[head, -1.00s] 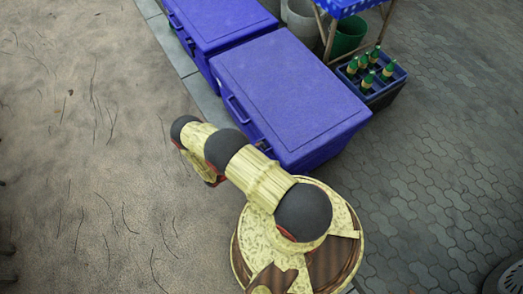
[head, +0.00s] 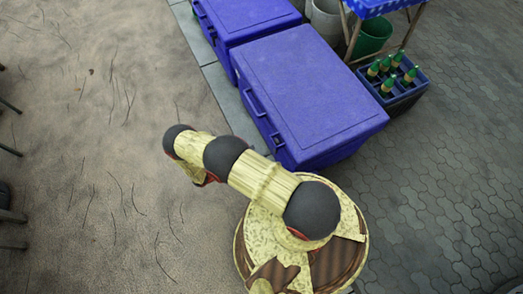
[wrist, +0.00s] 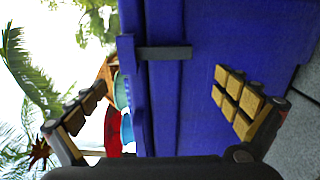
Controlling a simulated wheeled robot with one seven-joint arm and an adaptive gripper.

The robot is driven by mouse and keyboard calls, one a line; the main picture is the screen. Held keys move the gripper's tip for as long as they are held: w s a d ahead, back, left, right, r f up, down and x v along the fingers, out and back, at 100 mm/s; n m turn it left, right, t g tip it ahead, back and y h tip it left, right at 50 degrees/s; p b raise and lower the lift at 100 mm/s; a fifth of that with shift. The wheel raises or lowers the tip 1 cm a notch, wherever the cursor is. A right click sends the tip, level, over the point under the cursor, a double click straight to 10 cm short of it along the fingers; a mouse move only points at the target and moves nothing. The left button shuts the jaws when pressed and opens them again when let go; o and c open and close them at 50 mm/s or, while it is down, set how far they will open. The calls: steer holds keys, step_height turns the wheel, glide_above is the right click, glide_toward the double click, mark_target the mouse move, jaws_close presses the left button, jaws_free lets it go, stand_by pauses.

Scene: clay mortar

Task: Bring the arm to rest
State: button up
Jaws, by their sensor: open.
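My arm reaches up and left from my round base in the head view, over the sandy ground beside a blue cooler box (head: 310,90). My gripper itself is hidden behind the arm links there. In the wrist view my gripper (wrist: 165,115) shows two segmented fingers spread wide apart, with nothing held between them. The side of a blue box (wrist: 210,60) with a dark latch stands beyond the fingers. I cannot tell how far the fingertips are from it.
A second blue cooler (head: 245,22) stands behind the first. A crate of green bottles (head: 393,80), a green bin (head: 373,36) and a blue-topped table (head: 375,6) are at the upper right. Sandy ground (head: 80,150) at left and paving (head: 450,180) at right are mostly clear.

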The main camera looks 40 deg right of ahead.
steer(key=shift+w+a, duration=0.1)
steer(key=shift+a, duration=0.35)
stand_by(0.3)
